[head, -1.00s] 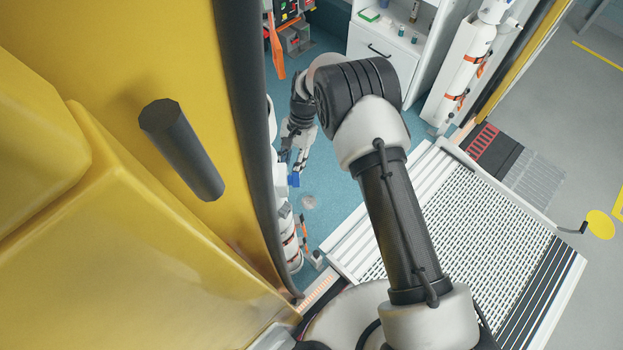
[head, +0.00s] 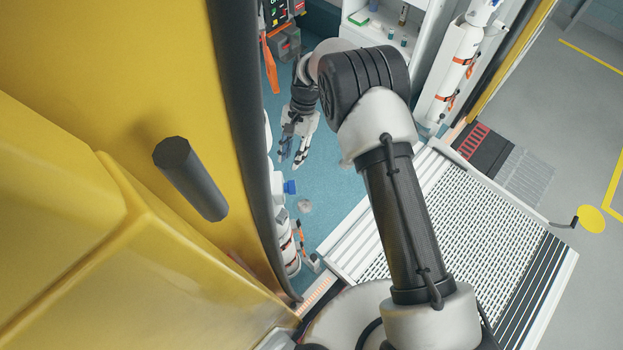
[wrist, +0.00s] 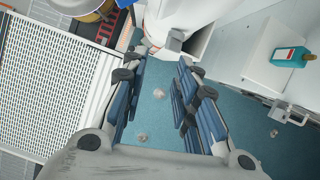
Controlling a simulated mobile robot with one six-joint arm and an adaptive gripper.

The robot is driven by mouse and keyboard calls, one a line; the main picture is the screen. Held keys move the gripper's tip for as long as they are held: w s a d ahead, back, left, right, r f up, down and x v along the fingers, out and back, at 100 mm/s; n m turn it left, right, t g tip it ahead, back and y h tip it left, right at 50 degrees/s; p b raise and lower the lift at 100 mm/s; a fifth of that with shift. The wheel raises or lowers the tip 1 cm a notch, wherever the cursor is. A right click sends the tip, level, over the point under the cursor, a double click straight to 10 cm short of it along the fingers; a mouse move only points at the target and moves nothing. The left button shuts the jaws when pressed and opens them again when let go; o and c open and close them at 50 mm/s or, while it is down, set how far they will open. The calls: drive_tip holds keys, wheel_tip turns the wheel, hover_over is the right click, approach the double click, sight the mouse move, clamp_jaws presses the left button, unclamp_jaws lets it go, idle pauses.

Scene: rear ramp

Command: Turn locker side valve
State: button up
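A white cylinder (head: 287,235) with orange straps stands at the edge of the yellow panel in the head view. A blue valve knob (head: 290,187) sits at its upper end; the panel's dark edge partly hides the cylinder. A second strapped white cylinder (head: 456,68) stands at the upper right, with blue at its top. I cannot tell from the frames which one is the locker side. My gripper (head: 293,158) is open and empty, just above the left blue knob in the picture and apart from it. In the wrist view its fingers (wrist: 160,70) are spread with blue floor between them.
The yellow panel (head: 100,60) with a dark handle (head: 190,180) fills the left. A white cabinet (head: 375,45) with small bottles stands at the back. The ramp (head: 465,235) lies at right. A teal bottle (wrist: 293,57) shows in the wrist view. The blue floor is mostly clear.

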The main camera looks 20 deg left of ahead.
drive_tip(key=d+p+v, duration=0.1)
drive_tip(key=p+v, duration=0.3)
drive_tip(key=v, duration=0.6)
drive_tip(key=shift+s+d+r, duration=0.2)
drive_tip(key=shift+s+d, duration=0.05)
idle(0.4)
idle(0.4)
drive_tip(key=v, duration=1.2)
drive_tip(key=shift+d, duration=0.3)
drive_tip(key=shift+s+r, duration=0.1)
drive_tip(key=s+d+f+n+t+y+b, duration=0.1)
drive_tip(key=s+d+f+y+b, duration=0.25)
drive_tip(key=f+b, duration=0.4)
drive_tip(key=s+d+f+n+t+y+b, duration=0.1)
drive_tip(key=s+d+f+y+b, duration=0.3)
drive_tip(key=f, duration=0.7)
drive_tip(key=a+r+b+x, duration=0.1)
drive_tip(key=b+x, duration=0.3)
drive_tip(key=x, duration=1.4)
